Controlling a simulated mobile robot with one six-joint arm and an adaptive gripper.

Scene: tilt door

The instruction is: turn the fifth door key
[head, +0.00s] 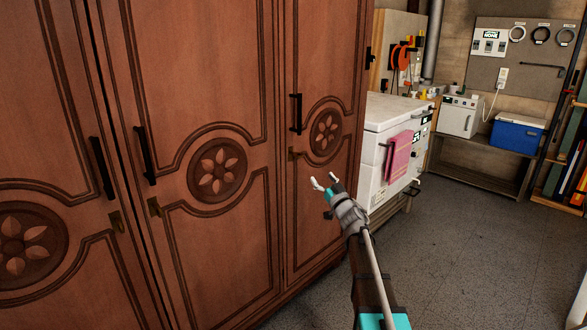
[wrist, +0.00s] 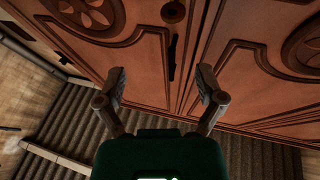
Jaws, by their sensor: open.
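A brown wooden wardrobe with carved panels fills the left of the head view. I cannot make out the key itself or confirm which door is the fifth. My gripper (head: 325,180) is open and empty, in front of this door's right part, to the right of and below the lock plate. In the wrist view my gripper (wrist: 162,72) has its fingers spread towards the wardrobe doors (wrist: 140,52), with a dark upright piece between them.
A white chest (head: 387,123) with a pink towel (head: 398,158) stands right of the wardrobe. A blue cooler (head: 516,135) is on a rear bench. The floor at right is clear.

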